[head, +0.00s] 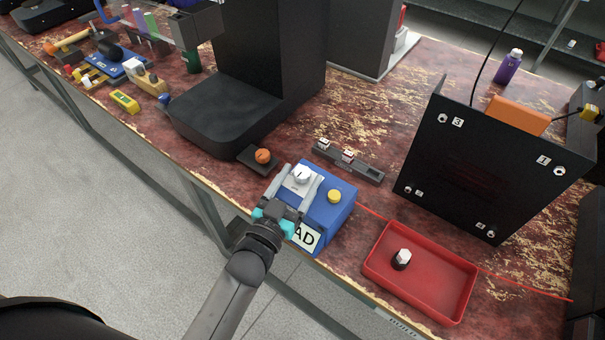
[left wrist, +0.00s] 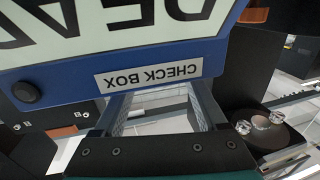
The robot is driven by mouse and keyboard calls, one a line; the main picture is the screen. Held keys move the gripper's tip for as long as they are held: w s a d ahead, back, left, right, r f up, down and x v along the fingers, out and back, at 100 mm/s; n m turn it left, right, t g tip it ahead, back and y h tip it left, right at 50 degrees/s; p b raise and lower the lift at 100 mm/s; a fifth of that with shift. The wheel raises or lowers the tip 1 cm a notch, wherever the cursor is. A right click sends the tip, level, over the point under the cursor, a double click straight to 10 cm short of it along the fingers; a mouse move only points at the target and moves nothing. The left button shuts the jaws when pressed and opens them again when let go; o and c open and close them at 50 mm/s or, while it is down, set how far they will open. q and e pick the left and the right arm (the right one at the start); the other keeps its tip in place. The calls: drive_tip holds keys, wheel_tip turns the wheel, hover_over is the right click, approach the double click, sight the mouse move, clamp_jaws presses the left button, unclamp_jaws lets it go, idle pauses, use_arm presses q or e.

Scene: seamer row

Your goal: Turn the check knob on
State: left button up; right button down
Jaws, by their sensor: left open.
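The blue check box (head: 322,222) stands at the table's front edge, with a white knob (head: 301,174) on a pale plate on its top and a yellow button (head: 334,196) beside it. My left gripper (head: 299,181) is open above the box, its two fingers reaching toward the knob, one on each side of it in the head view. I cannot tell whether they touch it. In the left wrist view the box's blue face (left wrist: 150,58) shows upside down, with a CHECK BOX label (left wrist: 161,73); the knob is hidden there. My right gripper is not in view.
A red tray (head: 440,303) holding a small white-topped black part (head: 402,259) lies to the right. An orange button on a dark base (head: 262,156) and a dark strip with small switches (head: 347,157) sit close behind the box. A black panel (head: 480,160) stands farther right.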

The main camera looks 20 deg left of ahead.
use_arm(q)
drive_tip(key=shift+w+d, duration=0.15)
drive_tip(key=shift+w, duration=0.85)
drive_tip(key=shift+c, duration=0.3)
clamp_jaws()
